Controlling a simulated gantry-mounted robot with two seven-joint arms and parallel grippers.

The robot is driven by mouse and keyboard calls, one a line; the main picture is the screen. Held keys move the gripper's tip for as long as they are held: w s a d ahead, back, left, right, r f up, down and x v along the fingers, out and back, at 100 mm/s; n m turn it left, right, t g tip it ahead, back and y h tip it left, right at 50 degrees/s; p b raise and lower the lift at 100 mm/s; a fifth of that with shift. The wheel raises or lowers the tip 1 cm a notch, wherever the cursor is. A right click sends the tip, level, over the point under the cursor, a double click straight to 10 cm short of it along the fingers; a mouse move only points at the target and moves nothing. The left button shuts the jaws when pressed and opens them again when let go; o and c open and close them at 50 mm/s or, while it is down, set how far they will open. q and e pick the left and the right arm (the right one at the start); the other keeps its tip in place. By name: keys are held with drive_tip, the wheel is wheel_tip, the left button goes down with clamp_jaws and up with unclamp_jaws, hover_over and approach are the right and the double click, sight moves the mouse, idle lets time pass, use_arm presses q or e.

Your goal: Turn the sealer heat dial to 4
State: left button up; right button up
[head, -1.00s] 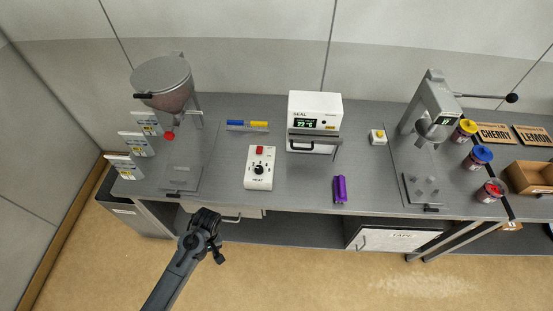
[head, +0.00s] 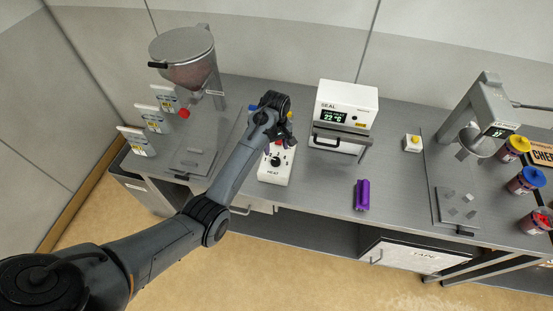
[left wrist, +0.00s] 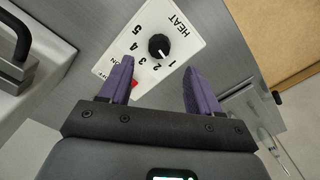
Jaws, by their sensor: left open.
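A pale mark on the dial faces the side of 1 and 2; I cannot tell the exact setting. My left gripper (head: 286,138) is over the back part of the box. In the left wrist view its purple fingers (left wrist: 157,78) are apart and empty, with the dial ahead of them, not between them.
A red switch (left wrist: 135,84) is on the box near one finger. The sealer's handle bar (head: 340,136) juts out to the right. A purple object (head: 362,195) lies at the front edge.

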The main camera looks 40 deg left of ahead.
sight(276, 161)
use_arm(q)
wheel_tip(276, 161, down, 8)
drive_tip(key=shift+f, duration=0.1)
idle(0.4)
drive_tip(key=c, duration=1.1)
drive_tip(key=shift+o, duration=0.2)
